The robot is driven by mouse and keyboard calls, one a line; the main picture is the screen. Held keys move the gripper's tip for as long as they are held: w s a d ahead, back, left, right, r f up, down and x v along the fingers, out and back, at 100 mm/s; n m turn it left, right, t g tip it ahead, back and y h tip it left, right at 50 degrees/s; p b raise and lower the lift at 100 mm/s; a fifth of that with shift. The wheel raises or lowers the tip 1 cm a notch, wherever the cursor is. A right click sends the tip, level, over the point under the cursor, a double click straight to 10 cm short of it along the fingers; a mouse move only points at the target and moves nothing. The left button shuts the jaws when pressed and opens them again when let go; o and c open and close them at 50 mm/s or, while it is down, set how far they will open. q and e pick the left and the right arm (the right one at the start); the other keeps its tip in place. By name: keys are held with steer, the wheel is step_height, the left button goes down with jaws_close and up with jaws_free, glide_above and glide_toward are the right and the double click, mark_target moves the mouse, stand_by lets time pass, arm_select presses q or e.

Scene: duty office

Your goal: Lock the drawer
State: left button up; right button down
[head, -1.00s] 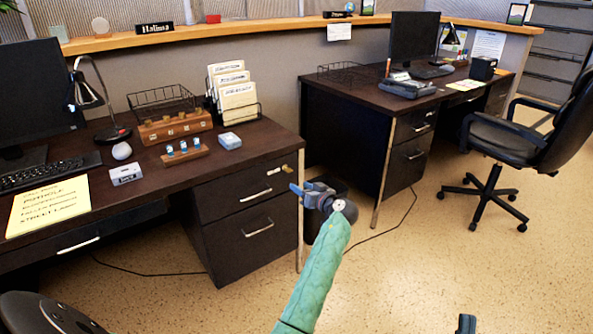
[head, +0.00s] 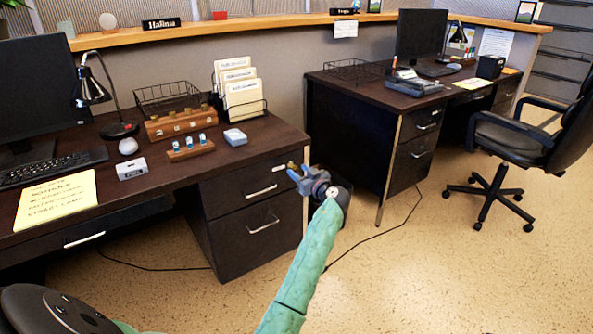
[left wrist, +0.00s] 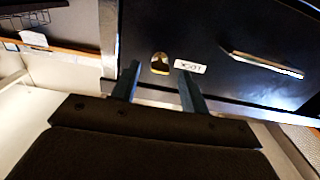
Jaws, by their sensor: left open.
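The dark upper drawer (head: 235,189) of the left desk has a silver handle (head: 261,192) and looks pushed in flush. A brass lock or key piece (left wrist: 160,63) sits on the drawer front in the left wrist view, beside a small white label (left wrist: 190,66) that seems to read "LOCK". My left gripper (head: 294,172) is at the right end of this drawer front. In the left wrist view, its open fingers (left wrist: 158,82) point at the drawer, one on each side of the brass piece and apart from it. My right gripper is not in view.
The left desktop holds a wooden rack (head: 178,124), a file holder (head: 240,93), a lamp (head: 97,88) and a yellow sheet (head: 56,199). A second desk (head: 345,120) and a black chair (head: 515,150) stand to the right. The floor (head: 430,270) in front is clear.

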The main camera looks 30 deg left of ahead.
arm_select(q)
steer(key=shift+x, duration=1.1)
jaws_close()
